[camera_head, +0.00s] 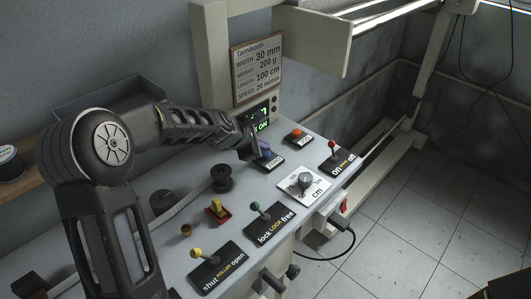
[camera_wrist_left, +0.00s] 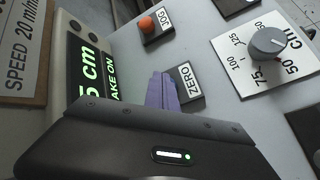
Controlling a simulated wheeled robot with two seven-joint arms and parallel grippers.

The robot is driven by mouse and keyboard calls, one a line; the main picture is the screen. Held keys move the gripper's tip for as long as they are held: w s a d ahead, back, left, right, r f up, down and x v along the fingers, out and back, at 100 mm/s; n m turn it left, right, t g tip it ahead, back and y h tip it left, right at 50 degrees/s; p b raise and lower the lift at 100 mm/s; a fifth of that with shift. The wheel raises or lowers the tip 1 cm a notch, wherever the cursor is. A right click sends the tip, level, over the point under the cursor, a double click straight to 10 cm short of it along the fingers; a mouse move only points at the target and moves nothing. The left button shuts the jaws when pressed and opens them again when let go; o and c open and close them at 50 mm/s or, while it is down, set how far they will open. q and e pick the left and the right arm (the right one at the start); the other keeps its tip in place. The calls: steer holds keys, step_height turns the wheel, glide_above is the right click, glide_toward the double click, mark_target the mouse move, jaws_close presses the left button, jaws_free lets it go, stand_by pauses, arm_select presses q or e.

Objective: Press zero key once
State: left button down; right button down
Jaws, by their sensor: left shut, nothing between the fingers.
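The zero key's black plate, labelled ZERO (camera_wrist_left: 190,80), shows in the left wrist view and in the head view (camera_head: 274,161) on the grey panel. My left gripper (camera_wrist_left: 162,78) is shut and empty, its purple fingertips over the left part of the plate. In the head view the left gripper (camera_head: 260,150) reaches in from the left, with its tips at the plate. The fingers hide the key's button, and I cannot tell whether they touch it.
An orange JOG button (camera_wrist_left: 147,24) is close by. A grey dial (camera_head: 306,181) and a red-topped on/off lever (camera_head: 332,148) stand to the right. A green-lit display (camera_wrist_left: 88,65) is behind. Several levers and rollers stand on the panel's near part.

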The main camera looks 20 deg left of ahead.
arm_select(q)
steer(key=shift+f+b, duration=0.45)
steer(key=shift+f, duration=0.15)
stand_by(0.3)
steer(key=shift+r, duration=0.15)
steer(key=shift+r+p, duration=0.95)
step_height(320, 180, up, 5)
steer(key=p, duration=0.4)
steer(key=shift+p, duration=0.35)
stand_by(0.5)
